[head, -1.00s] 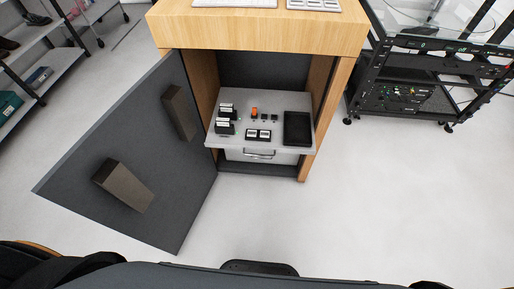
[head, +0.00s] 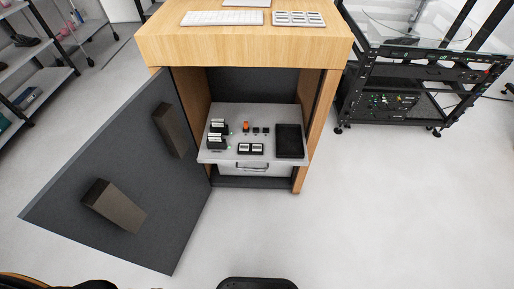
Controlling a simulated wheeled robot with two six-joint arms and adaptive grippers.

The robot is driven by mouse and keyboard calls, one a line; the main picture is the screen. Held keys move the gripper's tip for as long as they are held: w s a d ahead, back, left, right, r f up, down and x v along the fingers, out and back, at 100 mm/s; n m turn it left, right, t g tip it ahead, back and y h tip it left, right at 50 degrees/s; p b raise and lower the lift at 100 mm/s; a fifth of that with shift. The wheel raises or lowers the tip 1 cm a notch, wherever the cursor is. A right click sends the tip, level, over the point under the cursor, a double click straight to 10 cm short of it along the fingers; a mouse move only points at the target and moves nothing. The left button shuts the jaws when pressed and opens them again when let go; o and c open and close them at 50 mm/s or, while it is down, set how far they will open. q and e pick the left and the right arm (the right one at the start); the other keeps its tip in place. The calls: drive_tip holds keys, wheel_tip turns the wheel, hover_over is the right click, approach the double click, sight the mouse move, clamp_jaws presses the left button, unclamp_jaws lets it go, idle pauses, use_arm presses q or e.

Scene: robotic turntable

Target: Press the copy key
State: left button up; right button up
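A keypad (head: 299,19) with several large pale keys lies on the wooden desk top (head: 240,42), near its back right. A white keyboard (head: 222,18) lies to its left. The key labels are too small to read, so I cannot tell which key is the copy key. Neither of my grippers is in view.
The cabinet door (head: 105,190) stands open to the left, with two dark blocks on it. A grey shelf (head: 230,155) inside holds small devices and a black tray (head: 290,141). A black rack (head: 390,95) stands right. The floor in front is clear.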

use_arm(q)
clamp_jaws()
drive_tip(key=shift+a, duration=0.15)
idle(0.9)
